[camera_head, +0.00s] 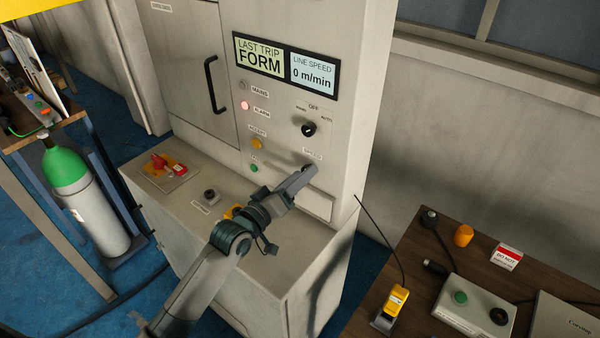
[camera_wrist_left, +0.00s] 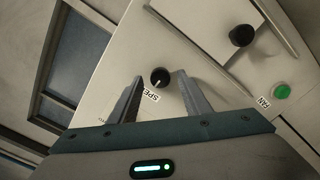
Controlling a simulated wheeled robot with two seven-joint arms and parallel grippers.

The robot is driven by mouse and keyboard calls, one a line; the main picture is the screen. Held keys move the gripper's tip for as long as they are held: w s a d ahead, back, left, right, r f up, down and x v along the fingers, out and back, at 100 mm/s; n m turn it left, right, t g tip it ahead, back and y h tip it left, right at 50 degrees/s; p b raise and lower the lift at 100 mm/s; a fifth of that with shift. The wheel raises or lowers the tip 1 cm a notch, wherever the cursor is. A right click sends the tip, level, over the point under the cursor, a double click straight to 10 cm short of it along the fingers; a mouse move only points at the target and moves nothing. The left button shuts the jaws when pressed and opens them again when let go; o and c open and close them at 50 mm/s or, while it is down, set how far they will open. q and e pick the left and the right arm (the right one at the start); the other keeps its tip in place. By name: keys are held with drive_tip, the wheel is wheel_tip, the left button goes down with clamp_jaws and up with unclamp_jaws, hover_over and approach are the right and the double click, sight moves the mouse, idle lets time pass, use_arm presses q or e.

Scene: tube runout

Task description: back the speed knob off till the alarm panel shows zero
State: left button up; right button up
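The alarm panel (camera_head: 285,66) on the cabinet reads "LAST TRIP FORM" on its left and "LINE SPEED 0 m/min" on its right. The red ALARM lamp (camera_head: 245,106) below it looks lit. My left gripper (camera_head: 304,174) is at the cabinet face just under the SPEED label, and it mostly hides the speed knob there. In the left wrist view the black speed knob (camera_wrist_left: 160,77) with a white mark shows between the tips of the open left gripper (camera_wrist_left: 158,82). Gaps show on both sides of the knob. My right gripper is not in view.
A black selector (camera_head: 309,129) sits above the speed knob. An amber button (camera_head: 257,144) and green FAN button (camera_head: 254,168) are to its left. A ledge below carries a red switch (camera_head: 159,161) and a black knob (camera_head: 210,195). A wooden table (camera_head: 418,257) stands at right.

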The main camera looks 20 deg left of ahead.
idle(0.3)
use_arm(q)
drive_tip(key=p+v, duration=0.2)
drive_tip(key=v, duration=0.4)
idle(0.4)
drive_tip(key=shift+f, duration=0.1)
drive_tip(key=b+v, duration=0.6)
drive_tip(key=v, duration=1.1)
drive_tip(key=shift+s+b, duration=0.2)
drive_tip(key=shift+b, duration=0.15)
